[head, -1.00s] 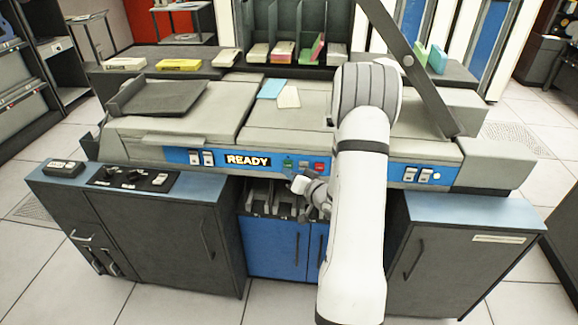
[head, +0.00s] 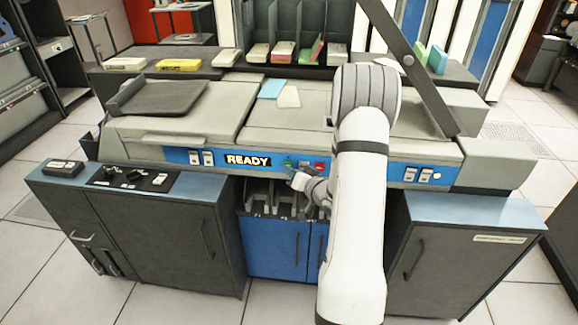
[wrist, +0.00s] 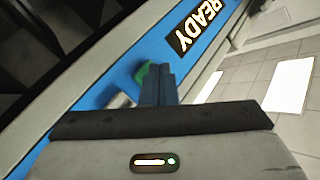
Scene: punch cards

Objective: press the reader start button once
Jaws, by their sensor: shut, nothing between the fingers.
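A green button (head: 287,162) sits on the blue control strip (head: 270,172) of the card reader, right of the lit READY sign (head: 248,161). A red button (head: 320,166) is to its right on the same strip. My gripper (head: 290,172) is shut and empty, its tip just below the green button in the head view. In the wrist view, the closed fingertips (wrist: 156,70) partly cover the green button (wrist: 142,72). I cannot tell whether they touch it.
White switches (head: 202,158) are left of the READY sign, and more switches (head: 418,175) are at the strip's right end. Blue cards (head: 272,88) and a cream card (head: 289,97) lie on top of the machine.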

